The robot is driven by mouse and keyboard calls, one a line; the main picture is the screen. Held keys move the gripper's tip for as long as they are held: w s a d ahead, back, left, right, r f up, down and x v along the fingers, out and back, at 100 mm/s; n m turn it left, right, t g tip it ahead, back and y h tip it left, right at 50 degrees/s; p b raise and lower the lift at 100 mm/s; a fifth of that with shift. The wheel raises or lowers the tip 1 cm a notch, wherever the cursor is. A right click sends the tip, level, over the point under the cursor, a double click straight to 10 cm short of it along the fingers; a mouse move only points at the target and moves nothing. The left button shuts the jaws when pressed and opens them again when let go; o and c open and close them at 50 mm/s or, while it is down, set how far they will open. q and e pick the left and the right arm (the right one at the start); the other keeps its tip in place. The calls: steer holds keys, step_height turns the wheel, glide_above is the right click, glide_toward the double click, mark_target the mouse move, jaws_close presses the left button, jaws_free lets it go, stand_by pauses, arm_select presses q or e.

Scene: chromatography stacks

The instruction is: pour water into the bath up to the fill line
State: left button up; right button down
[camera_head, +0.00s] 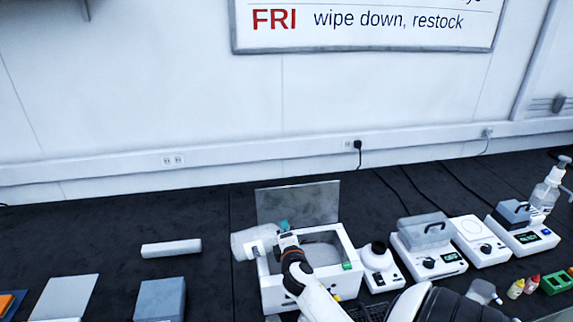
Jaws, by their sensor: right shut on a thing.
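The bath (347,273) is a white box in the lower middle, with its grey lid (298,203) standing up at the back. Its pale grey inside shows in part; I cannot make out a fill line or a water level. My right gripper (276,244) is over the bath's left side, shut on a whitish container (248,240). The container looks tipped on its side and sticks out left past the bath's rim. A small teal part shows by the gripper. Whether water is flowing is not visible. My left gripper is not in view.
Right of the bath stand a small white device (380,269), a device with a grey lidded block (425,233), more bench devices and a pump bottle (547,190). A white bar (171,248) and grey blocks lie left. The dark bench is clear behind.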

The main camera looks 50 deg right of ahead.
steer(key=shift+d+f+m+b, duration=0.15)
steer(key=shift+f+m+b, duration=0.2)
steer(key=shift+m, duration=0.05)
steer(key=shift+f, duration=0.1)
stand_by(0.4)
steer(key=shift+s+d+f+m+b, duration=0.15)
steer(key=shift+f+m+b, duration=0.25)
steer(key=shift+f+b, duration=0.25)
steer(key=shift+s+f+m, duration=0.1)
steer(key=shift+f+m, duration=0.1)
steer(key=shift+m, duration=0.1)
stand_by(0.7)
steer(key=shift+d+f+m+y, duration=0.1)
steer(key=shift+f+m+y, duration=0.05)
steer(key=shift+m+y, duration=0.15)
stand_by(2.6)
steer(key=shift+p, duration=0.3)
